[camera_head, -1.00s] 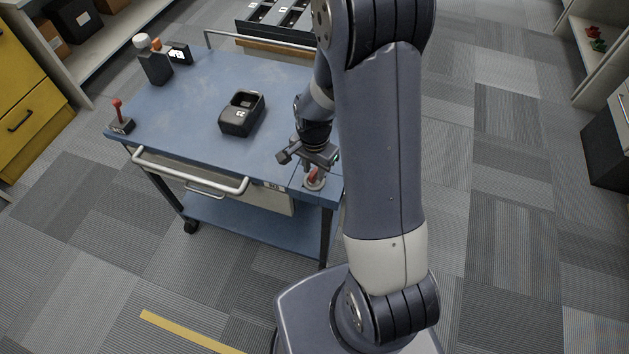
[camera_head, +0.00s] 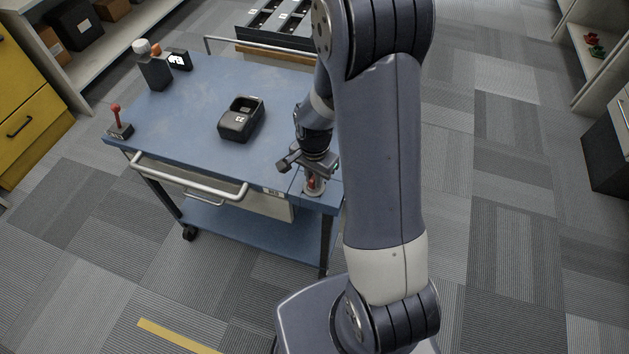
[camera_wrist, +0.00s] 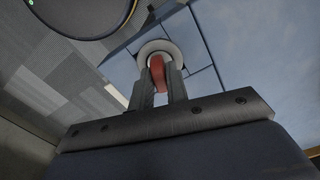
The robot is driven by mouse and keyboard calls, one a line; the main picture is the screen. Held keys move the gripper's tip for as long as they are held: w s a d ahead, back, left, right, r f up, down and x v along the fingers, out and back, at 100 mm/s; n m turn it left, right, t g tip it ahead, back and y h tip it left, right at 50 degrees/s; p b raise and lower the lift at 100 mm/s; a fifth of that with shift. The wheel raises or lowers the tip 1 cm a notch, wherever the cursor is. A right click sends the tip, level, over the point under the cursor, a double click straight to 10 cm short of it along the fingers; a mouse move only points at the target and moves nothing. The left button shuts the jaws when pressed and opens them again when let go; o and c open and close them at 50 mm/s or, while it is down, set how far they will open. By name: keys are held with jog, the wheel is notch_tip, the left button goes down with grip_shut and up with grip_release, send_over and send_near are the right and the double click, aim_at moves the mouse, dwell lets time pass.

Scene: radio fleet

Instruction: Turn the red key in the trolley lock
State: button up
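The red key (camera_head: 311,183) stands in the round grey lock plate (camera_head: 314,193) at the near right corner of the blue trolley (camera_head: 185,115). My gripper (camera_head: 312,180) points down at it. In the wrist view, the key (camera_wrist: 157,70) is between the two grey fingers of my gripper (camera_wrist: 160,85), which sit close together against its sides. The pale lock ring (camera_wrist: 173,47) shows around the key. The fingers partly hide the key in the head view.
A black open-topped holder (camera_head: 240,120) stands mid-trolley. The trolley handle (camera_head: 190,186) juts out in front. Open carpet lies to the right.

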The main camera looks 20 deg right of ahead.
grip_shut()
jog(key=n, duration=0.4)
jog(key=shift+n+b, duration=0.4)
jog(key=shift+n, duration=0.4)
jog(key=shift+n, duration=1.2)
jog(key=n+b, duration=0.1)
jog(key=n, duration=0.2)
jog(key=shift+n, duration=0.3)
